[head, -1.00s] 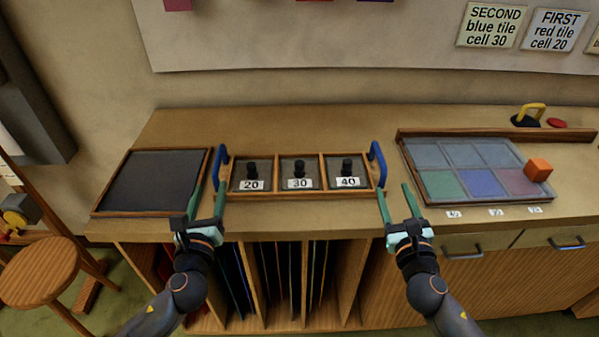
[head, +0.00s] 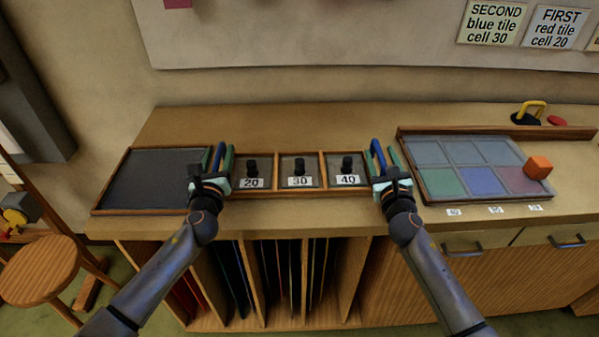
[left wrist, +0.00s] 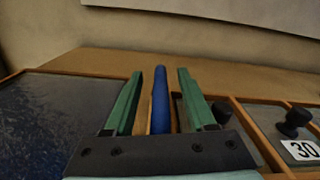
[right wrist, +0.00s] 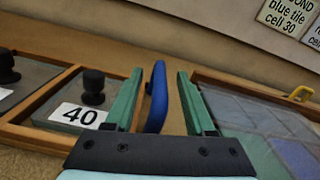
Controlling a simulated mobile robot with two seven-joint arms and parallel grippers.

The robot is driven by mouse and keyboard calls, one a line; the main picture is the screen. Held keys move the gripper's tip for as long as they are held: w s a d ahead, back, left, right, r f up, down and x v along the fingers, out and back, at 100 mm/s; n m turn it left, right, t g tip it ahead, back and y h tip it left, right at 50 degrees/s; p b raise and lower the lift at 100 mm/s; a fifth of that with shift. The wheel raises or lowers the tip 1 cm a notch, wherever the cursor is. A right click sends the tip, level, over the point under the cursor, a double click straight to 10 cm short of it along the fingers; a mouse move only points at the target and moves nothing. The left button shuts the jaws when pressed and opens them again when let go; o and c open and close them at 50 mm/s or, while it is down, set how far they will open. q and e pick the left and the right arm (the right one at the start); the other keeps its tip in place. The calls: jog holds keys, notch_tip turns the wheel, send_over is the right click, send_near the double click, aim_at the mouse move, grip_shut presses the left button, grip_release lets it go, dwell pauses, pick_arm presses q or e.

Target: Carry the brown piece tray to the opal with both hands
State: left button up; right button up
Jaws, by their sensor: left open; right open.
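The brown piece tray (head: 300,191) lies on the bench with three cells, labelled 20, 30 and 40, each with a dark knobbed piece. It has a blue handle at each end. My left gripper (head: 221,160) is open, its green fingers on either side of the left blue handle (left wrist: 160,100), apart from it. My right gripper (head: 379,160) is open, its fingers on either side of the right blue handle (right wrist: 157,98). A panel of pale, green, blue and reddish glass (head: 430,182) lies to the right; I cannot tell which part is the opal.
A dark framed board (head: 150,180) lies close left of the tray. An orange cube (head: 538,167) sits on the glass panel's right side. A yellow-handled tool (head: 528,115) stands behind. The bench behind the tray is clear. A stool (head: 40,270) stands at left.

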pick_arm(q)
jog(key=shift+w, duration=0.25)
pick_arm(e)
jog(key=shift+w, duration=0.2)
pick_arm(q)
jog(key=shift+c, duration=0.3)
pick_arm(e)
jog(key=shift+c, duration=0.3)
pick_arm(q)
grip_shut()
pick_arm(e)
grip_shut()
pick_arm(q)
jog(key=shift+r, duration=0.25)
pick_arm(e)
jog(key=shift+r, duration=0.25)
